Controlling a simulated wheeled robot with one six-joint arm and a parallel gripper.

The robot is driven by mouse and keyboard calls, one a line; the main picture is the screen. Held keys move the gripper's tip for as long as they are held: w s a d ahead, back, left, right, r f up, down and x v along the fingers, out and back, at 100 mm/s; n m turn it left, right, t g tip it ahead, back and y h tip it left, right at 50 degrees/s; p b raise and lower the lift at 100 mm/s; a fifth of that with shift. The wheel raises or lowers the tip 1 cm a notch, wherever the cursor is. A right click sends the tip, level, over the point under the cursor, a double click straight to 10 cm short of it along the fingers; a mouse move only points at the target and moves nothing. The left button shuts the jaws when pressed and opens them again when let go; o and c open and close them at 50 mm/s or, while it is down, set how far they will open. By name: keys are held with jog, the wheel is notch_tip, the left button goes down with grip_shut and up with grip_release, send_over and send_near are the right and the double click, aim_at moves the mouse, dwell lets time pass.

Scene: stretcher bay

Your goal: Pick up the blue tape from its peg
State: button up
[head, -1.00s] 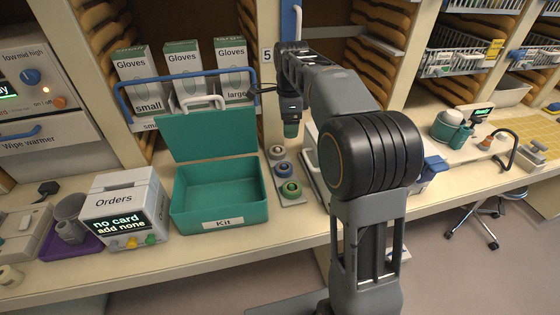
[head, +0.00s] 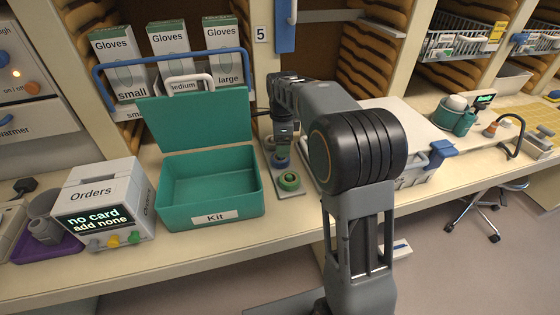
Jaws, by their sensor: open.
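The blue tape (head: 281,161) sits on its peg in a row on a light strip (head: 293,192) to the right of the green kit box. The green tape (head: 289,181) is in front of it, on the near peg. My gripper (head: 283,150) points down just above and behind the blue tape and partly covers it. The gripper is open. Whether its fingers touch or straddle the tape cannot be told. The third roll at the back of the row is mostly hidden by the gripper.
The open kit box (head: 213,214) stands close on the left, its lid raised behind. The orders machine (head: 103,205) is further left. A white bin (head: 412,178) lies to the right behind my arm. Glove boxes (head: 169,53) stand in a rack at the back.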

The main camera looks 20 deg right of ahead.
jog(key=shift+s+a+f, duration=0.1)
jog(key=shift+s+f, duration=0.05)
jog(key=shift+f, duration=2.65)
jog(key=shift+c, duration=0.4)
jog(key=c, duration=0.6)
